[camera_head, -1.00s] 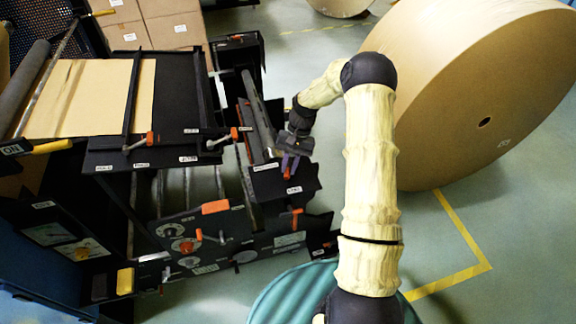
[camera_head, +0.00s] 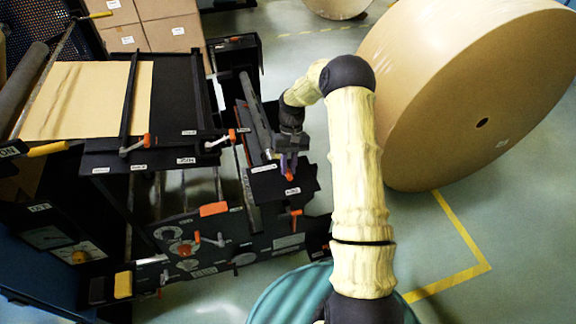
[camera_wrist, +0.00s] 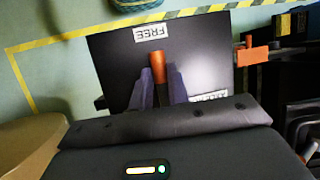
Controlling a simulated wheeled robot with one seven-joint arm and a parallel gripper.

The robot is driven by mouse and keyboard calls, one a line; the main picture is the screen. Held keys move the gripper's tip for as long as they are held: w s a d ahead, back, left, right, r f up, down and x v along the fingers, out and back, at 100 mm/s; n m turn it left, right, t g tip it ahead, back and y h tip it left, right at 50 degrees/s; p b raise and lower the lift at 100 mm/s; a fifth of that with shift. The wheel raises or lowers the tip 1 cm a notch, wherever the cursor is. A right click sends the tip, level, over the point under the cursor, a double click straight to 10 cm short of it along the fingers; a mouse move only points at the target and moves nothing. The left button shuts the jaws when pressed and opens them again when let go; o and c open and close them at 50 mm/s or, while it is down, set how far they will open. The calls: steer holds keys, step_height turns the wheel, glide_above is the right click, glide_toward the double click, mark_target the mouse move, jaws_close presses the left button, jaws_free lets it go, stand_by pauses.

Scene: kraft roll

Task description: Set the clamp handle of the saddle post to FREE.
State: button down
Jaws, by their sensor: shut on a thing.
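The clamp handle, a short lever with an orange grip (camera_wrist: 158,66), stands over a black plate (camera_wrist: 205,60) in the wrist view. Its orange end points toward the white FREE label (camera_wrist: 150,33), slightly right of the label's middle. A second label (camera_wrist: 210,97) on the plate is partly hidden by my gripper body. My gripper (camera_wrist: 162,85) is shut on the clamp handle, one purple finger on each side of its dark shaft. In the head view, my gripper (camera_head: 287,164) is over the plate at the machine's right end, and the orange tip (camera_head: 289,177) shows below the fingers.
Another orange handle (camera_wrist: 252,56) is right of the plate in the wrist view. Orange-tipped levers (camera_head: 148,140) line the black machine. A large kraft roll (camera_head: 470,95) stands right of my arm. Floor with yellow tape (camera_head: 460,230) is open at lower right.

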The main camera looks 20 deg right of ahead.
steer(key=shift+w+r, duration=0.1)
steer(key=c, duration=1.3)
jaws_free()
steer(key=shift+c, duration=0.2)
steer(key=b+v, duration=0.3)
steer(key=v, duration=1.4)
steer(key=shift+r, duration=0.15)
